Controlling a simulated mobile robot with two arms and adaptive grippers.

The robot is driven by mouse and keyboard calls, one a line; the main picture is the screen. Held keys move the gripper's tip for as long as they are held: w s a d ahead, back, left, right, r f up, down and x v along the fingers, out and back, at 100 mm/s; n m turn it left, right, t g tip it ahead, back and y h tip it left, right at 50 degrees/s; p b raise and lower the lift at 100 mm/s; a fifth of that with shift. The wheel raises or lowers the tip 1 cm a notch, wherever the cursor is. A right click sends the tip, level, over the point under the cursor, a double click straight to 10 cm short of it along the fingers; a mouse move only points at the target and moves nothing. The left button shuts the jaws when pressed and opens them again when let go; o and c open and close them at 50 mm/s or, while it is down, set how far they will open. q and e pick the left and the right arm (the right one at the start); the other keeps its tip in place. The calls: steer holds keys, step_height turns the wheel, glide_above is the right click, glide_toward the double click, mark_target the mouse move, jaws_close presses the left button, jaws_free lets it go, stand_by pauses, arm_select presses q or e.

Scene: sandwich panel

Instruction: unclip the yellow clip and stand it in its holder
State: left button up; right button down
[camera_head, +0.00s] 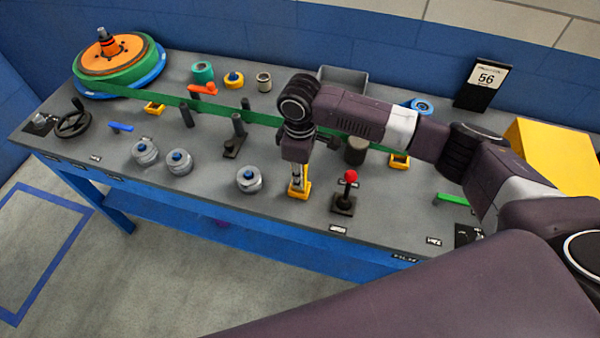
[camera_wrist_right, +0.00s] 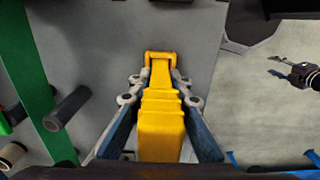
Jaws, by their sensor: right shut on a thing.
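My right gripper (camera_head: 299,180) points down over the front middle of the grey table and is shut on a yellow clip. In the right wrist view, the fingers (camera_wrist_right: 156,95) press on both sides of the yellow clip (camera_wrist_right: 161,120). A wider yellow crosspiece (camera_wrist_right: 160,57) shows at the clip's far end, near the table. I cannot tell whether the clip touches the table or sits in a holder. Two more yellow pieces lie by the green band, one at left (camera_head: 155,108) and one at right (camera_head: 400,161). My left gripper is not in view.
A red-knobbed lever (camera_head: 346,190) stands just right of the gripper, and a grey stacked weight (camera_head: 249,180) stands to its left. The green band (camera_head: 200,103) runs across the table behind. A grey bin (camera_head: 343,78) stands at the back.

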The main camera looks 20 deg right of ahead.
steer(key=shift+f, duration=0.35)
steer(key=c, duration=1.7)
jaws_free()
step_height(320, 180, up, 7)
steer(key=p, duration=0.8)
steer(key=shift+r, duration=0.1)
steer(key=shift+d, duration=0.1)
